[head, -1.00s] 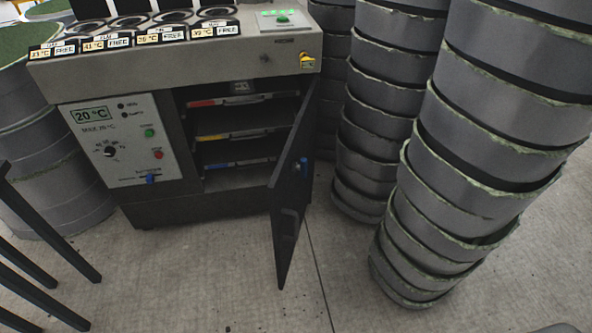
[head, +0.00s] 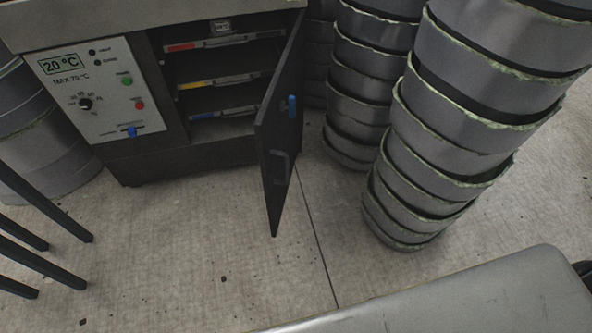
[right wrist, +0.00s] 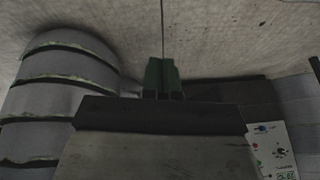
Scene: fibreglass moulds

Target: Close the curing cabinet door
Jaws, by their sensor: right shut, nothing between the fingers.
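The curing cabinet (head: 150,165) stands at the upper left of the head view. Its dark door (head: 268,150) hangs open on the right side of the opening and sticks out over the floor towards me. A black handle (head: 281,168) and a blue part (head: 292,107) are on the door. My right gripper (right wrist: 162,77) shows in the right wrist view, its two green fingers together with nothing between them. Contact with the door cannot be told there. The cabinet's control panel (right wrist: 274,148) appears upside down at the right. My left gripper is not in view.
Shelves with red, yellow and blue marked trays (head: 222,78) fill the cabinet. Tall stacks of grey moulds (head: 435,150) stand close right of the door. Dark legs (head: 40,235) of some furniture are at the left. The floor (head: 190,255) before the cabinet is clear.

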